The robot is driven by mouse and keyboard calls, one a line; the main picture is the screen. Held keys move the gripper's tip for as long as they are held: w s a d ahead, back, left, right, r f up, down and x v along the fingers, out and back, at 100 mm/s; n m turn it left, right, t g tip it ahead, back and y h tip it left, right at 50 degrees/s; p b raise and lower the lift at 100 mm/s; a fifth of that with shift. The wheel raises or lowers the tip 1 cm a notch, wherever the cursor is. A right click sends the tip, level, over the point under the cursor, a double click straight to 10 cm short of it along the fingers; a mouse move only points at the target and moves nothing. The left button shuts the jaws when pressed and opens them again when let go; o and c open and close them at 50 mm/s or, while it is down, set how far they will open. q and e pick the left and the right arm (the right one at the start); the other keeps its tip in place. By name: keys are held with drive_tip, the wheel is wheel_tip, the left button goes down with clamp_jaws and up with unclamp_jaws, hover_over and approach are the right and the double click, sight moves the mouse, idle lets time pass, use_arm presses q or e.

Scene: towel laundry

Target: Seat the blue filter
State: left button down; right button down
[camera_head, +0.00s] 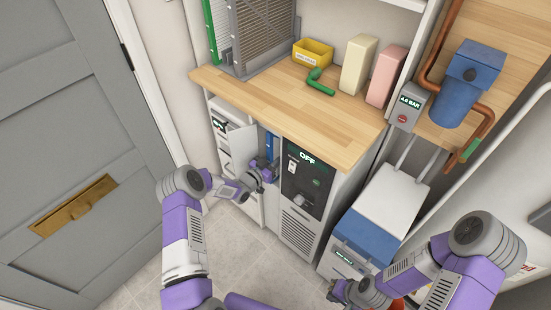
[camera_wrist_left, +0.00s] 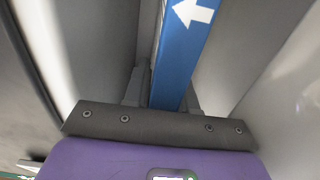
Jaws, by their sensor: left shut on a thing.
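The blue filter (camera_head: 269,143) stands upright in a narrow opening under the wooden counter, left of a dark control panel. In the left wrist view the blue filter (camera_wrist_left: 182,55) shows as a blue strip with a white arrow pointing left. My left gripper (camera_head: 268,167) reaches into the opening, and its jaws (camera_wrist_left: 163,95) are shut on the filter's near edge. Grey walls flank the filter on both sides. Its far end and seat are hidden. My right gripper (camera_head: 341,290) is low by the blue and white box, too small to tell its jaws.
The control panel (camera_head: 306,178) reads OFF. An open cabinet door (camera_head: 240,150) stands left of the opening. The counter (camera_head: 290,105) holds a green pipe piece (camera_head: 320,83), a yellow bin (camera_head: 312,53) and cream and pink blocks. A blue and white box (camera_head: 385,215) stands right. Tiled floor is clear at left.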

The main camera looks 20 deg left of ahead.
use_arm(q)
drive_tip(key=c, duration=0.8)
unclamp_jaws()
drive_tip(key=shift+c, duration=0.2)
